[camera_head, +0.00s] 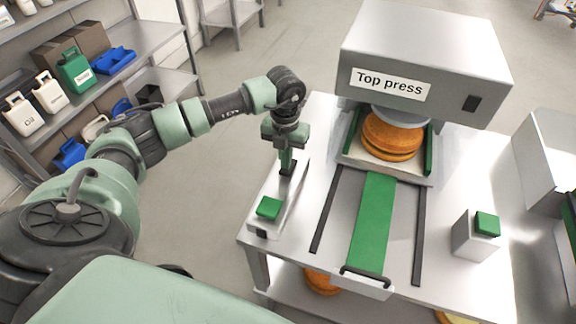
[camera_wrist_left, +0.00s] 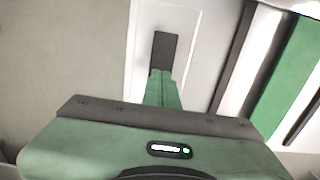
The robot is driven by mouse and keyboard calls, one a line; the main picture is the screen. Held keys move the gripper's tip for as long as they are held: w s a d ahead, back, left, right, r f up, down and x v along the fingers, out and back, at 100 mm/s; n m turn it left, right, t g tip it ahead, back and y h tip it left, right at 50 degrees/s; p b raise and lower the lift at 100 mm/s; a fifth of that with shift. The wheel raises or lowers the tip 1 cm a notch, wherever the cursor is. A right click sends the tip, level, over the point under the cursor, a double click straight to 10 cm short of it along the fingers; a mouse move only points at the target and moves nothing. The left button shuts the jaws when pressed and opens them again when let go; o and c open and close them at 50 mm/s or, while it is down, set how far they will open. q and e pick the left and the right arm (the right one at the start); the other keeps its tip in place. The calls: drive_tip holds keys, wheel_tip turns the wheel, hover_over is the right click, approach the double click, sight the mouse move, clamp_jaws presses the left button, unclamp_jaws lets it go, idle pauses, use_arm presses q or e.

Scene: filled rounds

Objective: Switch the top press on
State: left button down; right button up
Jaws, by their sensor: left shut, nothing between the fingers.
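The top press (camera_head: 420,60) is a big pale metal box with a "Top press" label (camera_head: 390,84), standing at the back of the table. Under its round plate sit stacked orange-brown rounds (camera_head: 392,135). A long pale housing (camera_head: 262,222) lies along the table's left side, with a green button (camera_head: 269,207) at its near end and a dark strip (camera_wrist_left: 164,50) farther back. My left gripper (camera_head: 287,168) is shut and empty, pointing down over the dark strip. In the left wrist view its green fingers (camera_wrist_left: 161,88) overlap the strip's near end; I cannot tell whether they touch. My right gripper is out of view.
A green slide (camera_head: 372,225) with dark rails runs from the press to the table's front edge. A pale box with a green button (camera_head: 487,224) stands to the right. A lower shelf holds another round (camera_head: 321,281). Shelves with jugs stand at left; open floor lies between.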

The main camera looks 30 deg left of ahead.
use_arm(q)
drive_tip(key=shift+s+f+b, duration=0.1)
drive_tip(key=shift+f+b, duration=0.6)
drive_tip(key=shift+f, duration=0.3)
drive_tip(key=shift+r, duration=0.2)
drive_tip(key=shift+r+p, duration=0.55)
drive_tip(key=shift+p, duration=0.05)
drive_tip(key=shift+r+p, duration=1.8)
drive_tip(key=shift+r, duration=1.05)
drive_tip(key=shift+f, duration=0.1)
